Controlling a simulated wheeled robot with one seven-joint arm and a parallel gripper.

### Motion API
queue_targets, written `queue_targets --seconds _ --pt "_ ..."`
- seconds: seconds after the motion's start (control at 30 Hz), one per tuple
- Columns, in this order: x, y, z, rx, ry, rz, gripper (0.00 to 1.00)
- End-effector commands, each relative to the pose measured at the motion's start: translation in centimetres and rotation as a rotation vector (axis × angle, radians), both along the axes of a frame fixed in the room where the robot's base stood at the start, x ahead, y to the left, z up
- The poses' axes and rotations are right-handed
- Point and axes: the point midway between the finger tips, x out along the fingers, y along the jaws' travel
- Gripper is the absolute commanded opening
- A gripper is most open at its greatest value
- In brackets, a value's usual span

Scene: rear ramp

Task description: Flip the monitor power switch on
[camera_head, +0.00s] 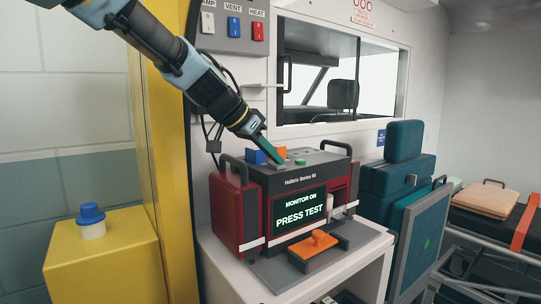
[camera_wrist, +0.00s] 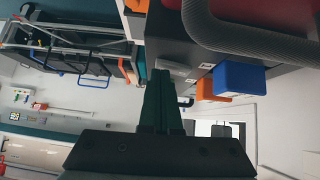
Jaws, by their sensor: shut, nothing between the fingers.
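The monitor (camera_head: 292,182) is a dark unit with red side panels on a white counter. Its lit screen (camera_head: 300,211) reads "MONITOR ON" and "PRESS TEST". On its top are a blue block (camera_head: 255,157), an orange piece (camera_head: 281,152) and a small green button (camera_head: 300,162). I cannot tell which part is the power switch. My gripper (camera_head: 273,160) is shut and empty, its tip at the monitor's top; contact is unclear. In the wrist view my shut teal fingers (camera_wrist: 160,75) point at the dark casing, left of the blue block (camera_wrist: 238,78) and orange piece (camera_wrist: 206,90).
An orange handle (camera_head: 313,248) sits on a dark tray before the monitor. A wall panel (camera_head: 234,25) has switches labelled VENT and HEAT. A yellow box (camera_head: 100,265) with a blue-capped jar stands left. A teal seat (camera_head: 402,165) stands close on the right.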

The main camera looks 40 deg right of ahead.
Motion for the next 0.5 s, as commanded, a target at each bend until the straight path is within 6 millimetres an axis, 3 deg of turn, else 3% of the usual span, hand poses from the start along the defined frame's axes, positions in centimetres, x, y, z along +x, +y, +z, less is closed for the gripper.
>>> queue_targets --seconds 0.5 --pt "1.6 -0.1 0.5 0.0 0.001 0.001 0.0"
